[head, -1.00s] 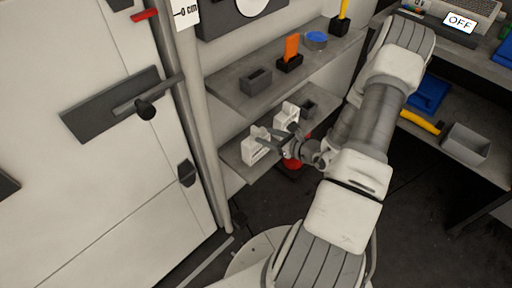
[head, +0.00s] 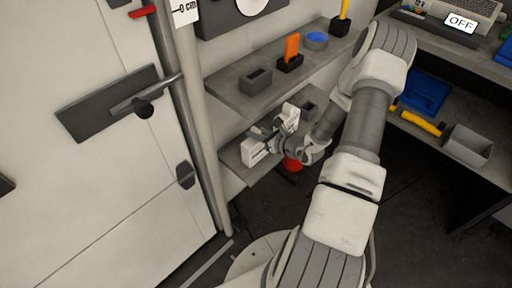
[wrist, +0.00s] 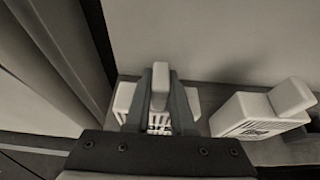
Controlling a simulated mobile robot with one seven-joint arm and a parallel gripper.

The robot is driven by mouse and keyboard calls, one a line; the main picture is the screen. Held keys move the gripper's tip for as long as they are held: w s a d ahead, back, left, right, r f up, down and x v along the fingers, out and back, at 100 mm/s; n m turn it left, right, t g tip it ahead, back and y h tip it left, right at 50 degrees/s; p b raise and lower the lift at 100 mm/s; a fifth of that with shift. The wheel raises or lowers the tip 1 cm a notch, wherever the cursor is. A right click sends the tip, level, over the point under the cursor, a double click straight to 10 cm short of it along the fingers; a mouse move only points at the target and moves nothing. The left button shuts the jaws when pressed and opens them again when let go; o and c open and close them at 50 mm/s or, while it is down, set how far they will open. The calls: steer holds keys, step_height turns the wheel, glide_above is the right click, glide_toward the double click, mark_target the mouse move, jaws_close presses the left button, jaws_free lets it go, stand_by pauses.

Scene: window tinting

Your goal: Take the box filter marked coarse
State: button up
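Two white box filters with upright tabs stand on the lower shelf (head: 236,153). The left box filter (head: 252,153) is at the shelf's front left end; in the wrist view its tab (wrist: 160,84) stands between my fingers. The right box filter (head: 290,117) is farther along the shelf; it also shows at the right of the wrist view (wrist: 258,112), with dark print too small to read. I cannot tell which is marked coarse. My gripper (wrist: 161,100) straddles the left filter's tab, with the fingers close to its sides. Whether they press on it is unclear.
A small dark grey holder (head: 309,107) stands behind the right filter. The upper shelf (head: 232,87) above carries a grey block (head: 256,80), an orange piece (head: 292,47) and a blue round item (head: 316,40). A vertical pole (head: 200,140) stands left of the shelves. A red object (head: 292,165) is below.

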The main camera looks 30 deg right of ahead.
jaws_close()
stand_by(1.0)
